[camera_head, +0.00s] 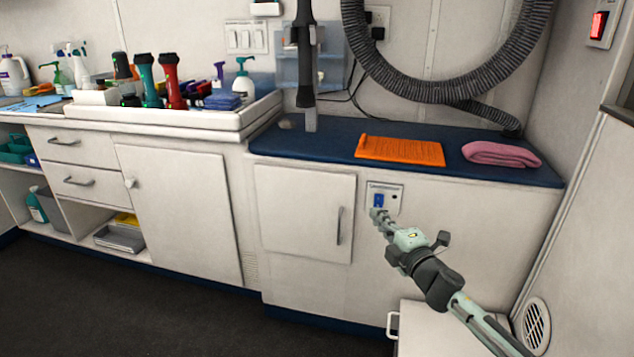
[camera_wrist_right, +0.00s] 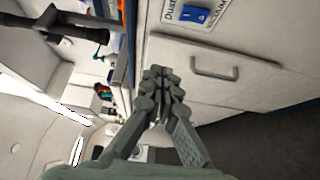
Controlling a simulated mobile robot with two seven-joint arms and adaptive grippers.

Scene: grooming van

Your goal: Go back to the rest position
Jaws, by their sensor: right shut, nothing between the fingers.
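My right gripper (camera_head: 380,217) comes in from the lower right in the head view, in front of the white cabinet (camera_head: 300,212). Its fingers are shut with nothing between them, just below the blue switch (camera_head: 378,200) on a small labelled panel (camera_head: 394,188). In the right wrist view the fingers (camera_wrist_right: 160,84) are drawn together. The blue switch (camera_wrist_right: 195,14) shows there at the top, apart from the fingertips in that picture. I cannot tell the exact gap to the cabinet front. My left gripper is not in view.
An orange towel (camera_head: 400,150) and a pink towel (camera_head: 500,154) lie on the blue counter (camera_head: 320,140) above. A ribbed black hose (camera_head: 400,85) hangs over it. A white box (camera_head: 440,330) stands below my right arm. Dark floor (camera_head: 130,310) is clear at left.

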